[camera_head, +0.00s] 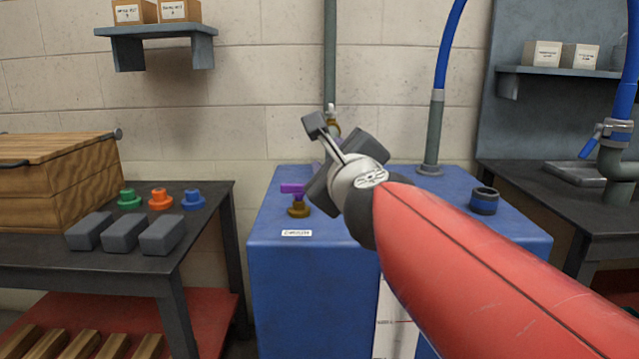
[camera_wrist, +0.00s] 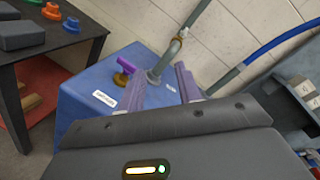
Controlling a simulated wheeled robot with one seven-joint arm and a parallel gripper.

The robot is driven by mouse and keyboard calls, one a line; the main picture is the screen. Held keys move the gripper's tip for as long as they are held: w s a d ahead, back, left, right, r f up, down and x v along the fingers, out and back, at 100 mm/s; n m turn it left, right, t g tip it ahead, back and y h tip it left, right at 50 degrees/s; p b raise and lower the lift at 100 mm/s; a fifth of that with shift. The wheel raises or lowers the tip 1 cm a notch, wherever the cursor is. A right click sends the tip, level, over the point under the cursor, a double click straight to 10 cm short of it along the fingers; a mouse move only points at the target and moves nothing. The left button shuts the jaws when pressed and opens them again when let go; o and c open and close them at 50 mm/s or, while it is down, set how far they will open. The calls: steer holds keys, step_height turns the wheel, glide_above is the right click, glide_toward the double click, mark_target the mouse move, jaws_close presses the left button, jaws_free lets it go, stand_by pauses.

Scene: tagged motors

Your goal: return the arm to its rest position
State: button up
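My arm reaches in from the lower right of the head view, with my gripper (camera_head: 338,150) above the blue cabinet (camera_head: 310,275). In the wrist view my gripper (camera_wrist: 160,85) has its two fingers apart, with nothing held between them. Past the fingers are the blue cabinet top and the foot of a grey pipe (camera_wrist: 157,76). A purple-handled brass valve (camera_head: 298,202) stands on the cabinet, left of my gripper. It also shows left of the fingers in the wrist view (camera_wrist: 124,70).
A dark table (camera_head: 205,222) at left holds a wooden chest (camera_head: 60,180), grey blocks (camera_head: 125,233) and green, orange and blue knobs (camera_head: 160,198). A grey pipe (camera_head: 330,60) rises behind my gripper. A dark ring (camera_head: 484,200) and a blue hose (camera_head: 448,45) are right.

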steer(key=s+d+f+n+g+h, duration=0.1)
steer(key=s+d+f+n+g, duration=0.3)
steer(key=s+f+n, duration=0.3)
steer(key=s+d+f+n+g+h, duration=0.1)
steer(key=s+d+f+n+g, duration=0.2)
steer(key=s+d+f+n, duration=0.2)
steer(key=s+d+f+n+g+h, duration=0.1)
steer(key=s+d+f+n+g, duration=0.3)
steer(key=s+f+n, duration=0.6)
step_height(320, 180, down, 7)
steer(key=shift+s+d+r+n+g+h, duration=0.2)
steer(key=shift+d+n+g+h, duration=0.15)
steer(key=shift+n, duration=0.75)
